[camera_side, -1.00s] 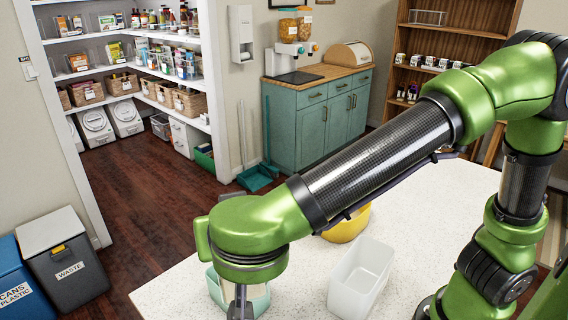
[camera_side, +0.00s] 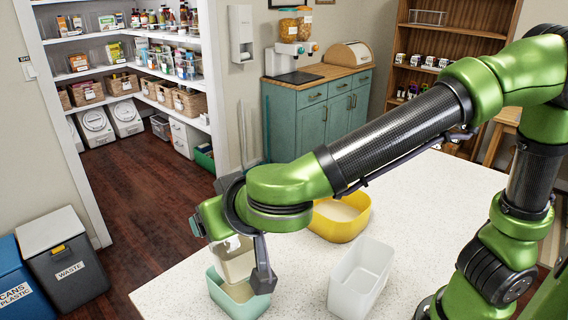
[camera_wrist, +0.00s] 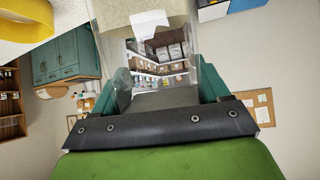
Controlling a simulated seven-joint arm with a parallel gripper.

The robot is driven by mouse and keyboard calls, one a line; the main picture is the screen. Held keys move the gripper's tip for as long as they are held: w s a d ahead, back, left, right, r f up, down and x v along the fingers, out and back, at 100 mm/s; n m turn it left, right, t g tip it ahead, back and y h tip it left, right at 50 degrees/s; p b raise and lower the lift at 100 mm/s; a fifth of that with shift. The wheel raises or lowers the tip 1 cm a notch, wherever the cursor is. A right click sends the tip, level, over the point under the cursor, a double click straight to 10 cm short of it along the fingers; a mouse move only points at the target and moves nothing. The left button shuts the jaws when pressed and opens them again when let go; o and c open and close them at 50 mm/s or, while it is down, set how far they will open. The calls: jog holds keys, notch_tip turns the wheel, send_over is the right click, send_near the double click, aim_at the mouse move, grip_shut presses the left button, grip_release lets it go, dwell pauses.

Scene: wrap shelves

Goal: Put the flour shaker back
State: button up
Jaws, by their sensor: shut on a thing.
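My gripper (camera_side: 236,262) is shut on a clear, squarish container of cream-coloured contents, which I take for the flour shaker (camera_side: 235,266). The shaker looks a little tilted, with a small white part near its top. It is held over the mint-green tub (camera_side: 257,303) at the table's front left. I cannot tell whether its lower end is inside the tub or just above it. In the wrist view the shaker (camera_wrist: 150,12) shows as clear walls with beige contents at the top, between my fingers. My gripper hides part of it.
A yellow bowl (camera_side: 325,226) with pale contents and an empty-looking translucent white bin (camera_side: 352,297) stand on the speckled white table (camera_side: 440,205). Free table lies to the right of the yellow bowl. The pantry shelves, teal cabinet (camera_side: 310,125) and waste bins (camera_side: 64,262) are beyond.

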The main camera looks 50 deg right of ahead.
jog(key=w+d+r, duration=0.2)
jog(key=w+d, duration=0.1)
jog(key=d, duration=0.5)
jog(key=w+d+r+m+h, duration=0.1)
jog(key=w+d+r, duration=0.15)
jog(key=d, duration=0.55)
jog(key=w+d+r, duration=0.2)
jog(key=d, duration=0.6)
jog(key=w+a+f+n+t+y, duration=0.1)
jog(key=w+f+n+y, duration=0.1)
jog(key=f, duration=0.6)
jog(key=w+a+f+n+t+y, duration=0.1)
jog(key=w+f+n+y, duration=0.1)
jog(key=f, duration=0.6)
jog(key=w+a+f+n+y, duration=0.1)
jog(key=f+n+y, duration=0.3)
jog(key=f, duration=0.4)
jog(key=shift+w+f+t, duration=0.35)
jog(key=shift+w+t, duration=0.05)
jog(key=shift+w, duration=0.4)
jog(key=shift+f, duration=0.15)
jog(key=o, duration=1.3)
jog(key=shift+c, duration=0.2)
